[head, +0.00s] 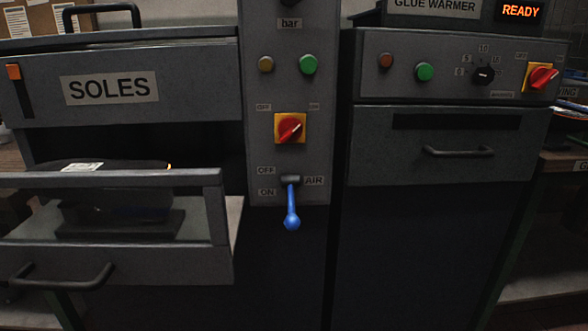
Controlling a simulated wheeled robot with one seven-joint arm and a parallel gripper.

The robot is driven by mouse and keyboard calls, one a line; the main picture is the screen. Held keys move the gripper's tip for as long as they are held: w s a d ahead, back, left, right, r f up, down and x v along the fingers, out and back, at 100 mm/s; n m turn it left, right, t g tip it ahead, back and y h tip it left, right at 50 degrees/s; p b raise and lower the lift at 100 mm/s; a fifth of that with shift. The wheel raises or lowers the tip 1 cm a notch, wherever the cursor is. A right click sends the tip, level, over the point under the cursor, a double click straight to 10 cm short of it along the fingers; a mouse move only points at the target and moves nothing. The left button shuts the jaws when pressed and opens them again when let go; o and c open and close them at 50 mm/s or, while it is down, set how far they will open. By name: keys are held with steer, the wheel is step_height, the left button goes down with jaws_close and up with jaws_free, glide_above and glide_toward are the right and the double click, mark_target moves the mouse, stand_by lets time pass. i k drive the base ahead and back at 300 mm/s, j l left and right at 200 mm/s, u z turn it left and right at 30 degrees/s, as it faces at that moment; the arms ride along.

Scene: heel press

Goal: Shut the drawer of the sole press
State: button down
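The sole press (190,75) stands at the left, with a grey panel marked SOLES. Its drawer (160,262) is pulled out toward me below that panel, with a dark gap behind it. The drawer front has a dark bar handle (65,278) at the lower left. A dark object with a white label (82,167) lies inside the drawer, partly hidden by the drawer's upper rail (110,179). My gripper is not in view.
A control column (287,100) beside the drawer carries a red-yellow switch (290,128) and a blue air lever (292,208) hanging down near ON. At right, the glue warmer (450,60) reads READY, and its drawer (440,150) is shut. A side bench (555,230) stands far right.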

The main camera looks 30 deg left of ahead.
mark_target(67, 245)
steer(key=u, duration=2.8)
